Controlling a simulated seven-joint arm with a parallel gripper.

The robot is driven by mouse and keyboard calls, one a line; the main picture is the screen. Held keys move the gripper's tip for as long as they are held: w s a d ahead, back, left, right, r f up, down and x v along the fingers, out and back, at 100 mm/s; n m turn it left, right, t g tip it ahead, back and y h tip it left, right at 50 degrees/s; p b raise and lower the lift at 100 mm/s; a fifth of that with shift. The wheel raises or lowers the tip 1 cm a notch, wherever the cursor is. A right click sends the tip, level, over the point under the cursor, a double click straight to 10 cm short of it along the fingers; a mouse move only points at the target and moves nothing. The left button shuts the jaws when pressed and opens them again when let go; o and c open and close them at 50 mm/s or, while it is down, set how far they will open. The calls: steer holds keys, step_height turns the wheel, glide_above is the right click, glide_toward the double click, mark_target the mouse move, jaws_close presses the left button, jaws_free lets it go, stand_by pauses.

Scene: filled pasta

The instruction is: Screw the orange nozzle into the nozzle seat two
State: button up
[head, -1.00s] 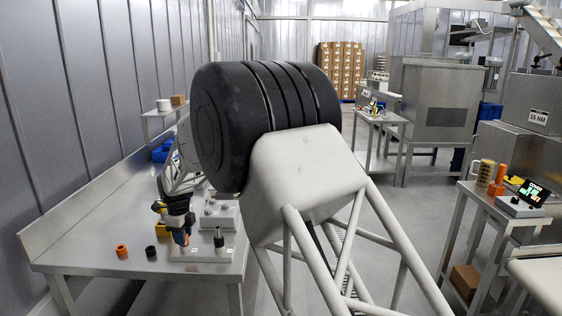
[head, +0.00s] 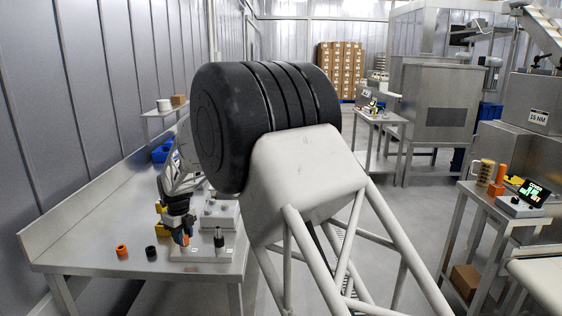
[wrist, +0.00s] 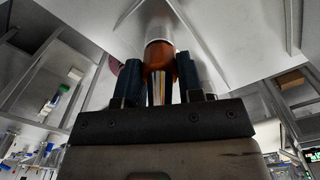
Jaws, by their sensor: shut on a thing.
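My gripper (head: 183,240) is low over the front of a light fixture plate (head: 205,255) on the steel bench at left. In the wrist view, its two dark blue fingers (wrist: 160,82) are shut on the orange nozzle (wrist: 159,55), an orange-brown body with silvery metal parts. In the head view, only a bit of orange shows between the fingers. A dark upright piece with a thin metal tip (head: 219,240) stands on the plate, right of my gripper. Small labels on the plate's front are unreadable, so I cannot tell which seat is two. Whether the nozzle touches a seat is hidden.
An orange ring (head: 122,250) and a black ring (head: 151,251) lie on the bench (head: 80,245) left of the plate. A grey block with knobs (head: 220,213) stands behind. A blue bin (head: 163,151) is farther back. The bench's left side is mostly clear.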

steer(key=shift+m, duration=0.9)
steer(key=o, duration=1.1)
steer(key=n, duration=0.6)
steer(key=shift+n, duration=2.8)
